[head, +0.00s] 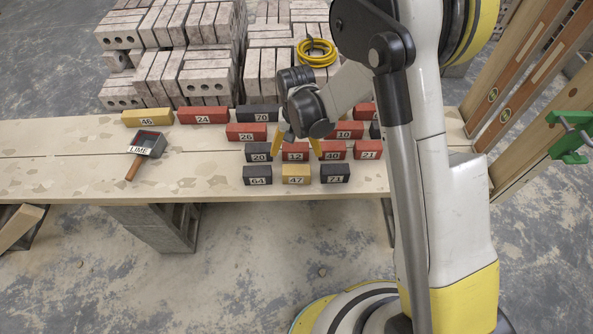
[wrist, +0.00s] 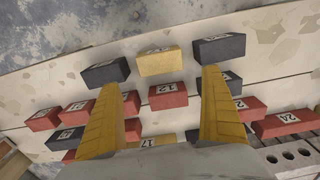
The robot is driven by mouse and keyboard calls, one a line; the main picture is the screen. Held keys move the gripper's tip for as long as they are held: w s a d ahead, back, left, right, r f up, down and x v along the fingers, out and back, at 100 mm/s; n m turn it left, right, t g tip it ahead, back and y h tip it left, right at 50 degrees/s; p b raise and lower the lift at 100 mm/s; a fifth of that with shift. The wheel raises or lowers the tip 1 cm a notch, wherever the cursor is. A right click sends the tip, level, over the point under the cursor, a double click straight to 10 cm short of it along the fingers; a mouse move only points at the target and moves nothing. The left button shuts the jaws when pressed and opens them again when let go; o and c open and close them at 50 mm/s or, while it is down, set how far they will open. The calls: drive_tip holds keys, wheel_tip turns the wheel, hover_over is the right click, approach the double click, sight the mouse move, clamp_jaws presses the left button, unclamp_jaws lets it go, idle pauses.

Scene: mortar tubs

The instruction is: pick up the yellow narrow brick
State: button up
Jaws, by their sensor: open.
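A yellow brick marked 47 (head: 296,174) lies in the front row between two dark bricks. It also shows in the wrist view (wrist: 160,62), ahead of the fingertips. A longer yellow brick marked 46 (head: 147,117) lies at the back left of the bench. A third yellow brick marked 17 (wrist: 157,141) is partly hidden between the finger bases in the wrist view. The pictures do not settle which one is the narrow brick. My gripper (head: 297,154) is open and empty above the red brick 12 (head: 295,152), which shows between its fingers (wrist: 168,96).
Dark bricks 64 (head: 257,175) and 71 (head: 335,173) flank brick 47. Several red and dark bricks stand close behind. A trowel-like tool marked LIME (head: 150,145) lies on the plank bench (head: 60,155), whose left part is mostly free. Large brick stacks (head: 190,50) stand behind.

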sight(296, 170)
wheel_tip(296, 170, down, 11)
drive_tip(key=b, duration=0.5)
drive_tip(key=shift+r, duration=0.2)
drive_tip(key=shift+s+r, duration=0.1)
drive_tip(key=shift+c, duration=0.6)
drive_tip(key=c, duration=1.1)
